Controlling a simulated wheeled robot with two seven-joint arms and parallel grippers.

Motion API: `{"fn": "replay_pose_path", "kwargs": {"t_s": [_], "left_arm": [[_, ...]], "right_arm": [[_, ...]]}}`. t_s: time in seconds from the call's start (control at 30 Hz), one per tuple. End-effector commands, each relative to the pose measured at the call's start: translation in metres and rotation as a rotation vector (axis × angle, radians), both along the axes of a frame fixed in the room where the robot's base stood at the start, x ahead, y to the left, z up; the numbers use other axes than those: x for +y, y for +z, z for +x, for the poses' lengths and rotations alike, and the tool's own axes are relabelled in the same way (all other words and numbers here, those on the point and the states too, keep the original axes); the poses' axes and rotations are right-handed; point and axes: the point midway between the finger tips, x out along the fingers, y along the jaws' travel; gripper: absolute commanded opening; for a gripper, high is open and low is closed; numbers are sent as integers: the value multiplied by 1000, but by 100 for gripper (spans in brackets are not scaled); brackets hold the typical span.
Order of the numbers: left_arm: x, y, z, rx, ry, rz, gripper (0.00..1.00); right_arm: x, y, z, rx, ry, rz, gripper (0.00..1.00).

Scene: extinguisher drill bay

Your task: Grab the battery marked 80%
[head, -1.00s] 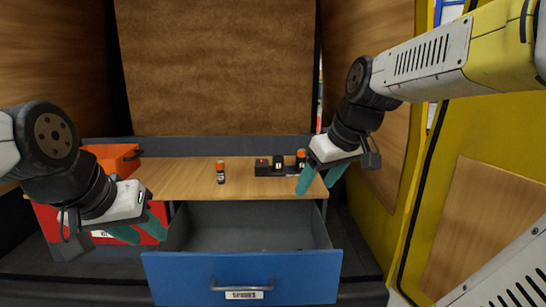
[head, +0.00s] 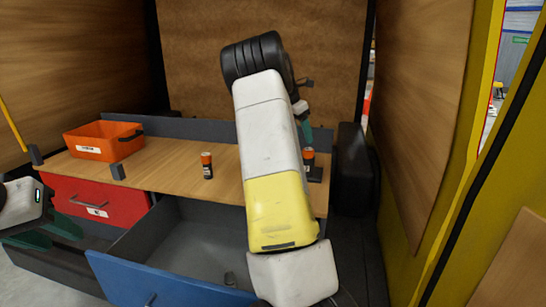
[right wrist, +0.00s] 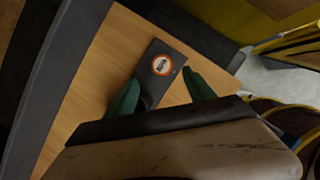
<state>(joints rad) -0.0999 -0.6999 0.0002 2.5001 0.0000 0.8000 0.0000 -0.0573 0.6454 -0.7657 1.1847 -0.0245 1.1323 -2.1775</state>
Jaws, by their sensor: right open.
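A black battery with an orange top (head: 207,165) stands upright on the wooden bench. A second orange-topped battery (head: 308,157) stands in the dark holder (head: 315,174) at the bench's right end. In the right wrist view a round orange-rimmed battery top (right wrist: 161,65) with a white label shows over the dark holder (right wrist: 178,53); its marking is too small to read. My right gripper (right wrist: 160,77) is open, its green fingers either side of this battery, not visibly closed on it. In the head view my arm hides most of it. My left gripper (head: 50,233) is open and empty at the left.
A blue-fronted drawer (head: 165,283) stands open below the bench, with a small grey object (head: 230,280) in it. An orange bin (head: 103,140) sits on the bench's left, above a red drawer (head: 97,200). A yellow-framed wall (head: 440,150) stands at the right.

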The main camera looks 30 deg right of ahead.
Motion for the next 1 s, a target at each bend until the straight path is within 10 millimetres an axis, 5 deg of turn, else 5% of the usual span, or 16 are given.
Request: {"fn": "replay_pose_path", "kwargs": {"t_s": [0.5, 0.83, 1.0], "left_arm": [[0, 0, 0, 0, 0, 0, 36], [0, 0, 0, 0, 0, 0, 36], [0, 0, 0, 0, 0, 0, 36]], "right_arm": [[-25, -61, -2, 2, 0, 0, 63], [-29, -69, -1, -1, 0, 0, 63], [-29, -69, -1, -1, 0, 0, 31]]}}
